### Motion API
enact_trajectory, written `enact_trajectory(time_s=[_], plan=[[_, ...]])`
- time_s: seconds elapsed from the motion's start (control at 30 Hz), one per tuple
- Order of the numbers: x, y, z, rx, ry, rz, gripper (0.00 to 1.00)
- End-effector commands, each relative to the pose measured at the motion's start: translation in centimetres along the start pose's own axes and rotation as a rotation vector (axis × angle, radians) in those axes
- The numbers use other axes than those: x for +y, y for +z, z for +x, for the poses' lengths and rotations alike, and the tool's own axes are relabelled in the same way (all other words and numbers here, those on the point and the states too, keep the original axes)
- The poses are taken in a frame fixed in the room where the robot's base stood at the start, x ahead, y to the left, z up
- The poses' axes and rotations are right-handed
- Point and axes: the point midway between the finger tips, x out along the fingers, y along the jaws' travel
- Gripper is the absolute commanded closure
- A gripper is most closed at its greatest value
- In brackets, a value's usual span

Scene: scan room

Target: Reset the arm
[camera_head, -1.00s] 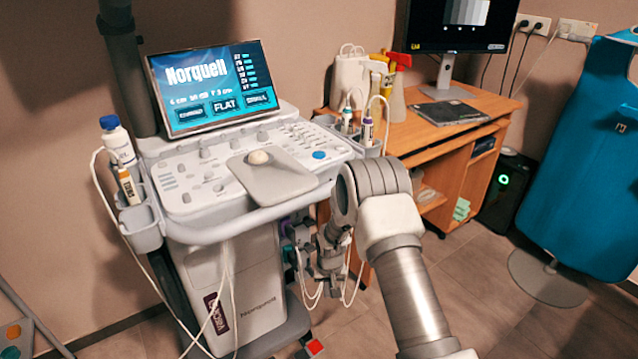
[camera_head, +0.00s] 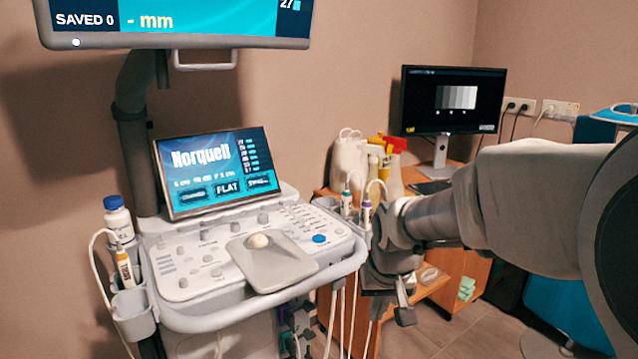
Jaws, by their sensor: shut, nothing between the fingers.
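My arm reaches in from the right edge and crosses in front of the desk, its pale upper links close to the camera. Its far end bends down beside the right end of the ultrasound console (camera_head: 190,262). My gripper (camera_head: 404,306) is small and dark there, just right of the hanging probe cables. It is shut and holds nothing. Parts of it are hidden by my own wrist, and I cannot tell how far it is from the console.
A tilted touchscreen (camera_head: 214,172) stands on the console, under a larger overhead monitor (camera_head: 180,22). Probes sit in side holders. The wooden desk (camera_head: 462,275) carries bottles and a monitor (camera_head: 452,100).

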Motion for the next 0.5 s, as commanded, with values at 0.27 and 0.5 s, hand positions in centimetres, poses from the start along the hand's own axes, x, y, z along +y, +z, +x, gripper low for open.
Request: enact_trajectory(time_s=[0.27,0.5], plan=[[1.7,5.6,-7.5,0.066,0.003,0.010,1.00],[2.6,11.2,-11.4,0.113,0.007,0.015,1.00]])
